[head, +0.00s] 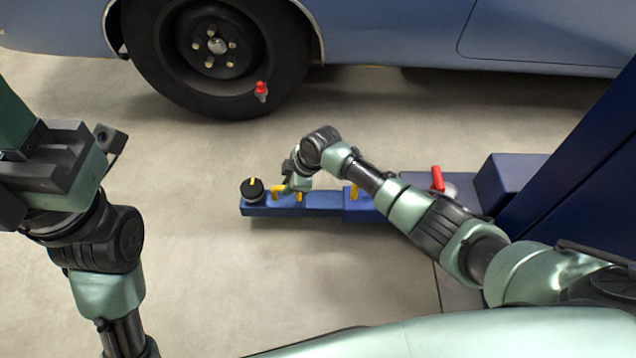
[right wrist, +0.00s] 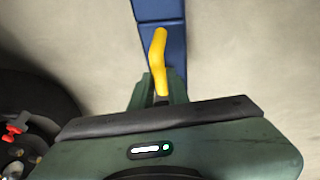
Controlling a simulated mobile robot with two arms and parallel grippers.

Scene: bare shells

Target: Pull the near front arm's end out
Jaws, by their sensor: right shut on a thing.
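The near front arm (head: 322,203) is a low blue beam on the floor, running left from the blue post. Its end carries a round black pad (head: 253,190) with a yellow mark on top. Yellow handles stand on the beam. My right gripper (head: 292,185) is down at the end section, shut on a yellow handle (head: 298,196). In the right wrist view the yellow handle (right wrist: 158,60) rises from between the fingers, with the blue beam (right wrist: 162,45) beyond. The fingertips are partly hidden. My left arm is at the left; its fingers do not show.
A blue car with a dark wheel (head: 215,50) stands behind the arm. A red lever (head: 437,178) is near the blue post (head: 585,150). The concrete floor left of the pad is clear.

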